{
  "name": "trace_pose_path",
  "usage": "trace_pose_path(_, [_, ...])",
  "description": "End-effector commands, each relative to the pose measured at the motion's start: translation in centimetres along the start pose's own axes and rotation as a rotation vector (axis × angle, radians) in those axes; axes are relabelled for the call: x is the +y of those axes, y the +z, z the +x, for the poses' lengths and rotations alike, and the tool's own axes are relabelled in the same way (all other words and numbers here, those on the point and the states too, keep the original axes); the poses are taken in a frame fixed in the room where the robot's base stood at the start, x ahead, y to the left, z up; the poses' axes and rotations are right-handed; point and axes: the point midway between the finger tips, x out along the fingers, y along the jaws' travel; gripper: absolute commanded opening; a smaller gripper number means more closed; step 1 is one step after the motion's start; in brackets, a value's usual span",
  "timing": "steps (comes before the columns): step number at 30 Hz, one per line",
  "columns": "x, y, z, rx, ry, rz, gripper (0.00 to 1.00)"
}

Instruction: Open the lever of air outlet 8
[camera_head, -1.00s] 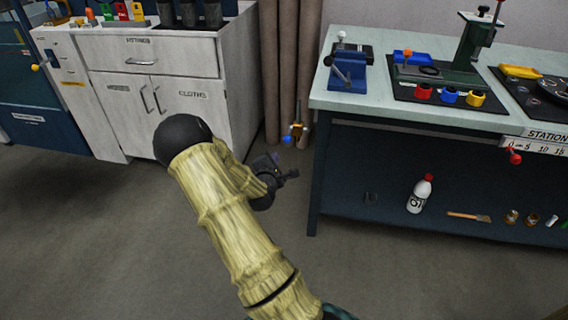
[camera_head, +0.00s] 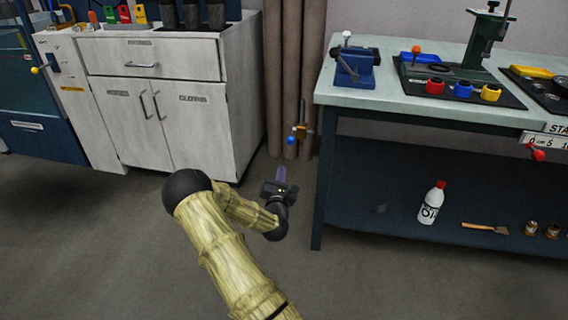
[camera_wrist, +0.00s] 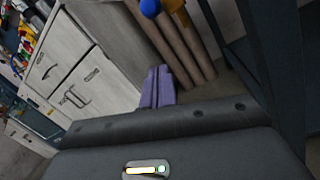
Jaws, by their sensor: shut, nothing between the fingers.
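A brass-coloured valve with a blue ball-ended lever (camera_head: 292,140) sits low in front of the brown pipes, between the cabinet and the bench. Its blue ball (camera_wrist: 150,8) shows at the top edge of the wrist view, with part of the brass body beside it. I can read no outlet number on it, so I cannot tell if it is outlet 8. My gripper (camera_head: 281,174) is below and slightly left of the valve in the head view, apart from it. Its purple fingers (camera_wrist: 157,86) are together and empty.
A white cabinet (camera_head: 205,130) stands left of the pipes. A workbench (camera_head: 385,98) with a lower shelf stands to the right. A red ball handle (camera_head: 538,154) is on the bench front, and a yellow ball handle (camera_head: 36,70) is at far left. Grey floor is clear between.

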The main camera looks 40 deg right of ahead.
Motion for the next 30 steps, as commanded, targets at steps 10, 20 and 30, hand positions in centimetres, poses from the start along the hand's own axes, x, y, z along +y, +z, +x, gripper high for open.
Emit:
trace_pose_path(10, [-0.3,-0.3,5.2,-0.004,0.000,0.003,0.00])
trace_pose_path(20, [-0.2,0.1,9.5,-0.004,-0.001,0.001,0.00])
trace_pose_path(30, [-0.1,2.8,8.3,-0.002,-0.001,0.002,0.00])
